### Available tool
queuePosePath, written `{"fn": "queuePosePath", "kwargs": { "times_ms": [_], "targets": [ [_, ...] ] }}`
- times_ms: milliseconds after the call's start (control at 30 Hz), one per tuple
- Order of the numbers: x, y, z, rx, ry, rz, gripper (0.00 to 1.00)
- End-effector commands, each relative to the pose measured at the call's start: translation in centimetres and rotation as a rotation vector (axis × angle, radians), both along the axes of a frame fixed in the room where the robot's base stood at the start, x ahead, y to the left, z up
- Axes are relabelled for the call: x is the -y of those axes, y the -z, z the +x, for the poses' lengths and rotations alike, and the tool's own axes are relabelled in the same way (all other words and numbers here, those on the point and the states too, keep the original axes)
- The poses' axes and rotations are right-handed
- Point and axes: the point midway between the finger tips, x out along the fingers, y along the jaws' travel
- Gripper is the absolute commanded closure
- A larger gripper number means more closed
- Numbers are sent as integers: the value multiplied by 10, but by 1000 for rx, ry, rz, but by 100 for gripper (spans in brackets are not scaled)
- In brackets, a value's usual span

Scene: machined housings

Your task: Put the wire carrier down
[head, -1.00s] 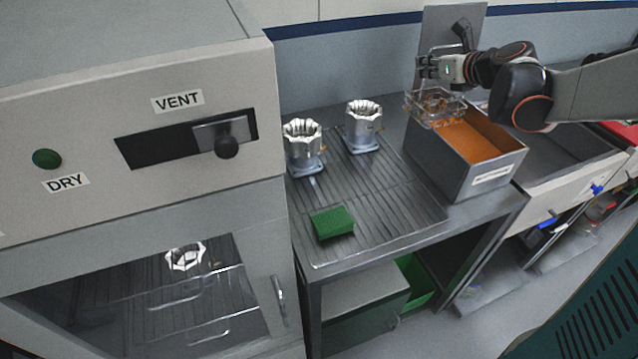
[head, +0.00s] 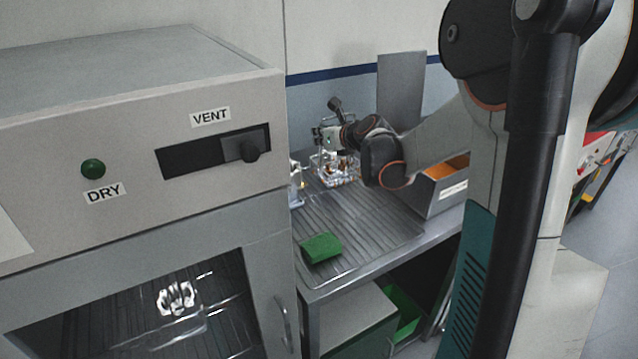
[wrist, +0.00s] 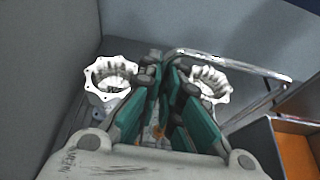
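My gripper (head: 322,137) is over the back of the ribbed drain tray (head: 375,232). Its teal fingers (wrist: 165,95) are close together in the wrist view, shut on the wire carrier. The carrier (head: 318,168) is a thin wire basket hanging below the gripper; its bright wire frame (wrist: 235,61) reaches to the right in the wrist view. One silver housing (head: 296,188) is partly hidden by the cabinet and also shows at left in the wrist view (wrist: 108,78). Another housing (wrist: 212,82) shows behind the wires. I cannot tell whether the carrier touches the tray or this housing.
A green block (head: 321,248) lies on the tray's front. A grey bin (head: 447,199) with an orange inside stands right of the tray, partly behind my arm. The DRY/VENT cabinet (head: 120,235) stands at left with a housing (head: 176,298) behind its window. The tray's front middle is clear.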

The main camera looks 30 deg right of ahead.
Motion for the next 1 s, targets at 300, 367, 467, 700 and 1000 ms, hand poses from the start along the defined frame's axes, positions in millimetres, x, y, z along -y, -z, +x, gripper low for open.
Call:
{"fn": "queuePosePath", "kwargs": {
  "times_ms": [300, 367, 467, 700, 1000],
  "targets": [
    [0, 71, 0, 1, 0, 0, 100],
    [0, 77, 0, 1, 0, 0, 100],
    [0, 81, 0, 1, 0, 0, 100],
    [0, 106, 0, 0, 0, 0, 100],
    [0, 124, 0, 1, 0, 0, 100]
  ]
}}
